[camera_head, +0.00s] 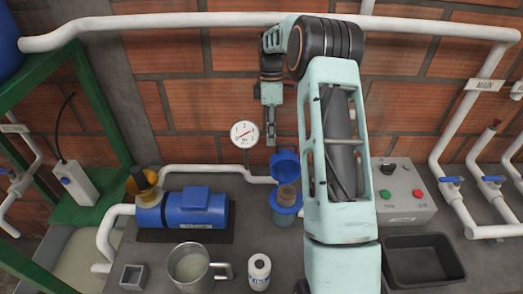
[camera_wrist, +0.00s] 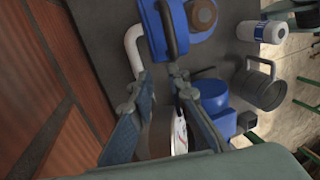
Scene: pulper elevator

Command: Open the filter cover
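The filter (camera_head: 284,212) is a blue housing on the bench, with a round brown element showing in its open top. Its blue filter cover (camera_head: 286,163) stands raised behind the opening, on the wall side. In the wrist view the filter cover (camera_wrist: 153,32) is at the top, with a dark bar across it, and the brown element (camera_wrist: 202,14) shows beside it. My gripper (camera_head: 270,140) hangs above and behind the raised cover, near the wall. In the wrist view my gripper (camera_wrist: 163,80) has its fingers spread, with nothing held between them.
A round gauge (camera_head: 244,134) is close to the left of my gripper. A blue pump (camera_head: 195,208), a metal mug (camera_head: 190,268) and a white bottle (camera_head: 260,271) stand left and front. A control box (camera_head: 402,190) and a black tray (camera_head: 424,260) are right.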

